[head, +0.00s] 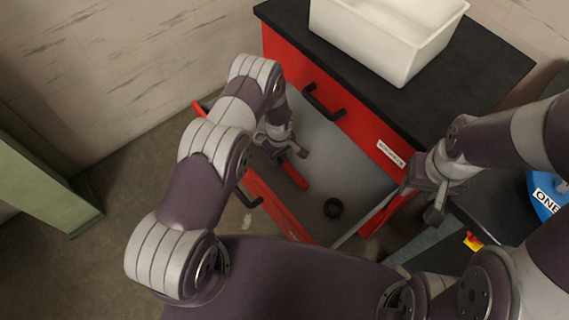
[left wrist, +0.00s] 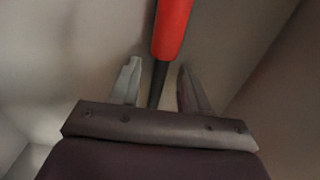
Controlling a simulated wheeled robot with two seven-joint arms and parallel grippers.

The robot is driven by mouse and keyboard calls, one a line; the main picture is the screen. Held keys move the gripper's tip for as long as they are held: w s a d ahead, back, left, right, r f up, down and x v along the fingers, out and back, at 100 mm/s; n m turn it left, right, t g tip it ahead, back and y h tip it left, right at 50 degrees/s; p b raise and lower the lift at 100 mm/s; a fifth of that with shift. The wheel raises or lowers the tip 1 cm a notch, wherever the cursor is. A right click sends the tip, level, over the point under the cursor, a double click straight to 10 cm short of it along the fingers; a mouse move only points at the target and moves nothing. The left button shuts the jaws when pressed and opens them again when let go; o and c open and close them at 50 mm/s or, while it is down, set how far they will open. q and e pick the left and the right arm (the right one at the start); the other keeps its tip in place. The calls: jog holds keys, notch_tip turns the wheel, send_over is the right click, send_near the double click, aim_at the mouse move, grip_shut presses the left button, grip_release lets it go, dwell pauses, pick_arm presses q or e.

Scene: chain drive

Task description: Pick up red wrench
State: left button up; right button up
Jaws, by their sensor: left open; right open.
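The red wrench lies in the open drawer; its red handle (head: 294,175) shows in the head view just below my left gripper (head: 287,153). The left wrist view also shows the red handle (left wrist: 172,28), with a dark shaft running down between the two fingers of my left gripper (left wrist: 160,78). The fingers are apart, one on each side of the shaft, with gaps visible. The wrench's far end is hidden behind the gripper. My right gripper (head: 422,200) is open and empty at the drawer's right side.
The grey drawer (head: 350,165) stands open from a red cabinet with a black top. A white bin (head: 385,35) stands on top. A blue object (head: 546,195) and a red-yellow piece (head: 473,241) are at the right.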

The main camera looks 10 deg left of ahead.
pick_arm(q)
grip_shut()
